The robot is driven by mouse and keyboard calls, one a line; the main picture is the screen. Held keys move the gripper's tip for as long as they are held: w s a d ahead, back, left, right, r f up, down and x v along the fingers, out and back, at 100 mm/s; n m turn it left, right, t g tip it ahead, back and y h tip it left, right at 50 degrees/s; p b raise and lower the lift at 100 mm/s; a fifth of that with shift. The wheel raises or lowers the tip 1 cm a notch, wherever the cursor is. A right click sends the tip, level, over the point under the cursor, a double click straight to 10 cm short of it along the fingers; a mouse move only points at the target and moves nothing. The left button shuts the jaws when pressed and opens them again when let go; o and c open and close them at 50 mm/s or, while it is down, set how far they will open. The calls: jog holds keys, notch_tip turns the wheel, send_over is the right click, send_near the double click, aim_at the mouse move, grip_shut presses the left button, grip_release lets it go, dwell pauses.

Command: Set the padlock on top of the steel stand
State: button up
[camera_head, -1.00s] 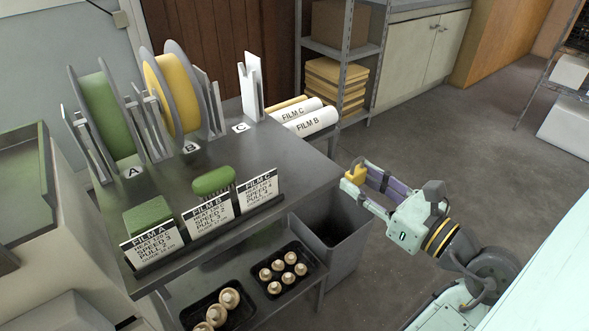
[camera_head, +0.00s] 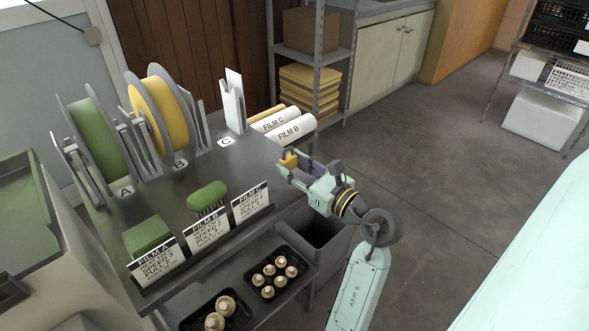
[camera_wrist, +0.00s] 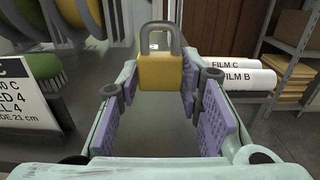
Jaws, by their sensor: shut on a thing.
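The padlock (camera_head: 290,160) has a yellow body. The wrist view shows it upright with its grey shackle on top (camera_wrist: 161,70). My gripper (camera_head: 297,168), with purple finger pads, is shut on the padlock at its fingertips. The steel stand (camera_head: 250,157) is the grey metal table at the left in the head view. My gripper and the padlock show at the stand's right edge, over its corner in the picture. I cannot tell how high the padlock is above the top.
Film reels, green (camera_head: 97,140) and yellow (camera_head: 160,108), stand at the back. Film cards (camera_head: 206,229), a green-topped brush (camera_head: 207,195) and a green block (camera_head: 149,238) line the front. White film rolls (camera_head: 289,130) lie behind my gripper. The top's middle right is clear.

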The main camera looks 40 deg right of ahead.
jog(key=shift+f, duration=0.8)
jog(key=shift+f+b, duration=0.65)
jog(key=shift+f, duration=0.05)
jog(key=o, duration=0.9)
jog(key=shift+s, duration=0.1)
